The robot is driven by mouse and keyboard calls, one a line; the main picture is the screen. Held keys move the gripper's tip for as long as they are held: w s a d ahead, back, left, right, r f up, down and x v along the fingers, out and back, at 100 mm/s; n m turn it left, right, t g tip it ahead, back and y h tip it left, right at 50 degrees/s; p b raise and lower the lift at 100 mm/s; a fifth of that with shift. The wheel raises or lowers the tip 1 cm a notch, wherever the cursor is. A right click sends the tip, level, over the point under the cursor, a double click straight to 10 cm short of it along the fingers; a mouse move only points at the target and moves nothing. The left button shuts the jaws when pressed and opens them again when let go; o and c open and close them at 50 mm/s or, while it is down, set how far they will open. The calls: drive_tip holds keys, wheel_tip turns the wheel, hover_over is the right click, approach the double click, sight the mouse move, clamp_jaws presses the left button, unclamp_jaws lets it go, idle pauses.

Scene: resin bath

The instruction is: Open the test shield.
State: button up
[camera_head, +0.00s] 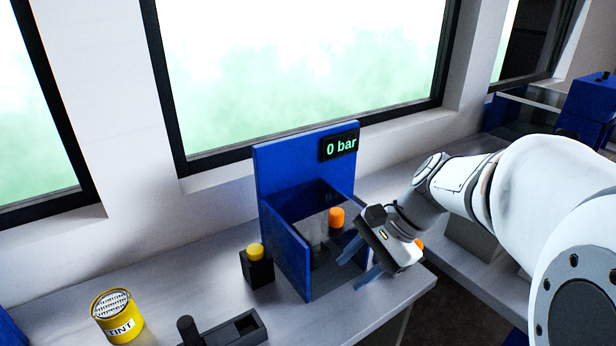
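The test rig (281,252) stands on the bench, with a tall blue back panel (280,162) and blue side walls. A display (340,145) on it reads "0 bar". A see-through, greyish pane (316,232) shows between the side walls; I take it for the test shield, but its edges and handle are hard to make out. An orange cylinder (336,217) shows at the rig. My gripper (349,273) is at the rig's front right, its two blue fingers apart with nothing visible between them. Whether they touch the shield cannot be told.
A black block with a yellow button (255,252) stands left of the rig. A yellow tint can (117,317) and a dark tray (232,331) are at the front left. Windows line the back wall.

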sight(337, 211)
drive_tip(key=shift+o, duration=1)
drive_tip(key=w+d+r+m+t+y, duration=0.1)
drive_tip(key=w+d+r+m+y, duration=0.1)
drive_tip(key=w+m+y, duration=0.1)
drive_tip(key=w+d+r+m+t+y+b, duration=0.1)
drive_tip(key=w+d+r+m+t+y, duration=0.1)
drive_tip(key=w+m, duration=0.4)
drive_tip(key=shift+w+d+r+y, duration=0.4)
drive_tip(key=shift+w+d+y, duration=0.1)
drive_tip(key=shift+w+y, duration=0.2)
drive_tip(key=x, duration=0.7)
drive_tip(key=shift+w+a+f, duration=0.1)
drive_tip(key=shift+a, duration=0.2)
drive_tip(key=shift+c, duration=0.3)
clamp_jaws()
